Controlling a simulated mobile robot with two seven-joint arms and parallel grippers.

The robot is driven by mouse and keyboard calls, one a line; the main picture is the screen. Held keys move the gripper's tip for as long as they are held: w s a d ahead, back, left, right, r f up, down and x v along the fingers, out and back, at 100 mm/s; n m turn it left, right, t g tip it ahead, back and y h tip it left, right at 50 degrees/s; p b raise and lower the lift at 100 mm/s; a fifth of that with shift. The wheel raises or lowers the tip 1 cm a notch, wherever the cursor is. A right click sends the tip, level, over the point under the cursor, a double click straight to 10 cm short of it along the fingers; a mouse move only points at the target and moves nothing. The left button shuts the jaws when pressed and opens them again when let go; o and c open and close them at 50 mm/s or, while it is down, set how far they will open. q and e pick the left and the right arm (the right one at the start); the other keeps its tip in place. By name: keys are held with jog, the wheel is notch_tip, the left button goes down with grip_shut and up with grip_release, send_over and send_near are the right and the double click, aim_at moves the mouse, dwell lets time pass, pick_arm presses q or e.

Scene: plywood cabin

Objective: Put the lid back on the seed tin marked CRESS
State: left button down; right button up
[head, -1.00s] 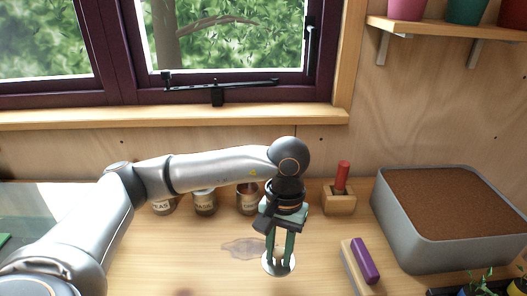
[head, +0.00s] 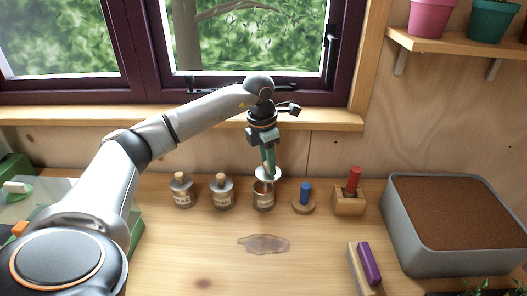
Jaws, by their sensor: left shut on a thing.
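My left gripper (head: 268,168) is shut on a pale round lid (head: 263,178) and holds it just above the third tin (head: 263,201) from the left. That tin is open, and its coppery inside shows below the lid. Its label is too small to read surely. A gap seems to remain between lid and rim. Two other tins stand to its left, the far left one (head: 183,194) and the middle one (head: 222,196), both closed with cork-knobbed tops. My right gripper is not in view.
A purple-topped block (head: 368,264) lies in front. The bench around the stain (head: 264,243) is clear.

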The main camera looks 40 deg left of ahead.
aim_at(262, 169)
pick_arm(q)
jog(key=shift+w+a+r+n, duration=0.1)
jog(key=shift+a+r+n, duration=0.05)
jog(key=shift+a+n, duration=0.4)
jog(key=shift+w+a+r+n, duration=0.1)
jog(key=shift+a+r+n, duration=0.05)
jog(key=shift+a+n, duration=0.35)
notch_tip(262, 169, down, 4)
jog(key=b, duration=0.4)
jog(key=shift+d+f, duration=0.1)
jog(key=shift+f, duration=0.15)
jog(key=shift+f+b, duration=0.4)
jog(key=shift+f, duration=0.55)
jog(key=shift+r+p, duration=0.1)
jog(key=shift+p, duration=0.3)
jog(key=shift+f, duration=0.2)
dwell(0.7)
jog(key=shift+c, duration=0.4)
grip_release()
dwell(0.5)
jog(key=shift+r+p, duration=0.1)
jog(key=shift+p, duration=0.2)
